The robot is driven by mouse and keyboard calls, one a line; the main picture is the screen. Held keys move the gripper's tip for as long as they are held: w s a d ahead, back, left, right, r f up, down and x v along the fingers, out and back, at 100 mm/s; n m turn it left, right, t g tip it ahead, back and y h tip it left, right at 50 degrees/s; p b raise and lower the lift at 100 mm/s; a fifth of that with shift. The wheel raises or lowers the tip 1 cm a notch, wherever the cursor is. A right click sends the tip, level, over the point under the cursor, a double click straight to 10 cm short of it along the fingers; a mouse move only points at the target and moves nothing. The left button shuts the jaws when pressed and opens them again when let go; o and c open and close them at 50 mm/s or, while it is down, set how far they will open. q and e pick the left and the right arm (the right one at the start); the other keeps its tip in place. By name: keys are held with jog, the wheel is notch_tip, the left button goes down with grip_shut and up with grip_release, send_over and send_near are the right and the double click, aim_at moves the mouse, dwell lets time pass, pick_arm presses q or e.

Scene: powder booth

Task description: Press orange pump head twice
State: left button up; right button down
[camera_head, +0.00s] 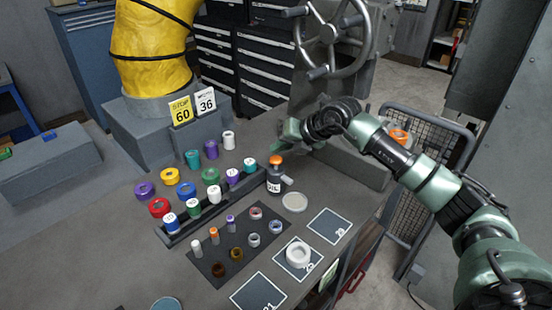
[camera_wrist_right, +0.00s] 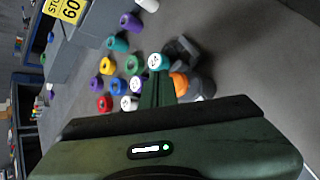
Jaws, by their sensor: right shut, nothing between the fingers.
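A dark bottle (camera_head: 273,185) labelled "OIL" stands upright on the grey bench, with the orange pump head (camera_head: 275,159) on top. My right gripper (camera_head: 279,145) comes in from the right and is shut and empty. In the head view its green tips appear just above the pump head. In the right wrist view the closed fingers (camera_wrist_right: 157,90) lie just left of the orange pump head (camera_wrist_right: 180,86), which they partly hide. I cannot tell whether they touch it. My left gripper is not in view.
A dark rack (camera_head: 215,207) with several capped bottles runs left of the oil bottle. A dark mat (camera_head: 238,262) with small vials lies in front. A pale round disc (camera_head: 294,202) lies close to the bottle's right. A large handwheel (camera_head: 330,35) stands behind.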

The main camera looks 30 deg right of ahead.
aim_at(275, 158)
jog(key=shift+f, duration=0.1)
dwell(0.4)
jog(key=shift+f+b, duration=0.3)
jog(key=shift+b, duration=0.1)
jog(key=shift+s+f+b, duration=0.1)
jog(key=shift+f+b, duration=0.7)
jog(key=shift+f, duration=0.35)
dwell(0.8)
dwell(0.3)
jog(key=shift+r+p, duration=0.95)
jog(key=shift+r, duration=0.55)
jog(key=shift+r, duration=0.15)
jog(key=shift+r+p, duration=1.6)
jog(key=shift+r, duration=0.8)
